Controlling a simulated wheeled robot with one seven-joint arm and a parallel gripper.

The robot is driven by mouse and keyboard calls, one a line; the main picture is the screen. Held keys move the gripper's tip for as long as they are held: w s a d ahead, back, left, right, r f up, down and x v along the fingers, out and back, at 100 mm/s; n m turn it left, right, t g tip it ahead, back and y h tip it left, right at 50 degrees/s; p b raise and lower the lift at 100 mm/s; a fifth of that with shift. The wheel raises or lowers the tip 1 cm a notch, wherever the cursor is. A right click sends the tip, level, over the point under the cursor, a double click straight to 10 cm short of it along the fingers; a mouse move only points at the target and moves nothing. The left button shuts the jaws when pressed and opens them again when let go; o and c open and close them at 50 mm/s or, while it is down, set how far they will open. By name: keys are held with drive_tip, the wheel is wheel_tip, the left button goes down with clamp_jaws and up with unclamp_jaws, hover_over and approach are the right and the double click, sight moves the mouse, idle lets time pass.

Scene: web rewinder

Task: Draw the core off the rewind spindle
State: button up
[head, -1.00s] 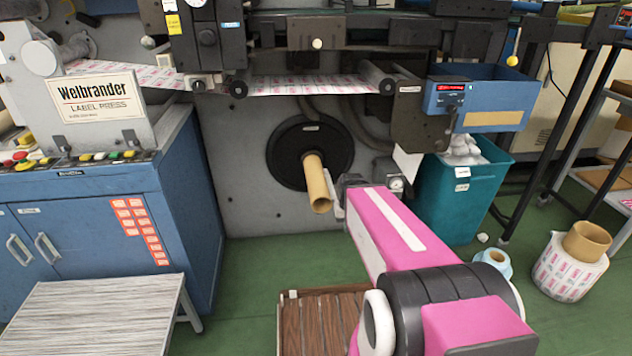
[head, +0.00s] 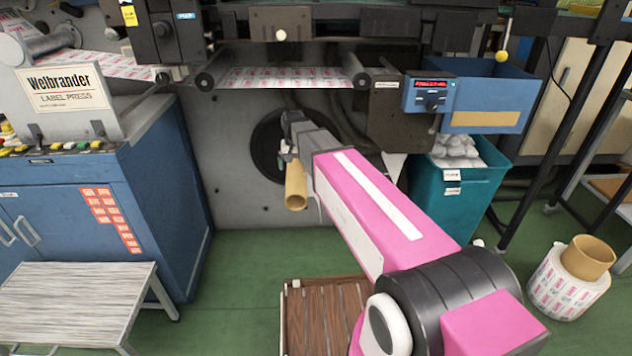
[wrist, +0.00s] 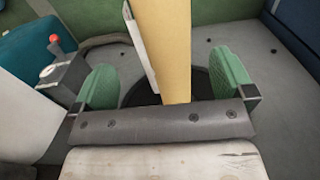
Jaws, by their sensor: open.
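The core (head: 296,187) is a tan cardboard tube standing out from the machine face, in front of the round black disc (head: 265,148). The spindle inside it cannot be made out. My gripper (head: 290,150) is over the core in the head view and hides its inner part. In the wrist view the core (wrist: 163,45) runs between the two green fingers of my gripper (wrist: 165,80). The fingers are open, with a gap on each side of the core. The black disc shows in part behind them.
A blue control box (head: 430,95) and a teal bin (head: 455,195) stand right of my arm. A wooden slatted pallet (head: 325,315) lies on the floor below. A grey step (head: 80,295) is at left, a label roll (head: 565,285) at right.

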sight(296, 184)
drive_tip(key=shift+w+a+f, duration=0.1)
drive_tip(key=shift+f, duration=3.1)
drive_tip(key=shift+a+f, duration=0.1)
drive_tip(key=shift+f, duration=3.05)
drive_tip(key=shift+c, duration=0.3)
drive_tip(key=c, duration=0.8)
drive_tip(key=shift+r, duration=0.2)
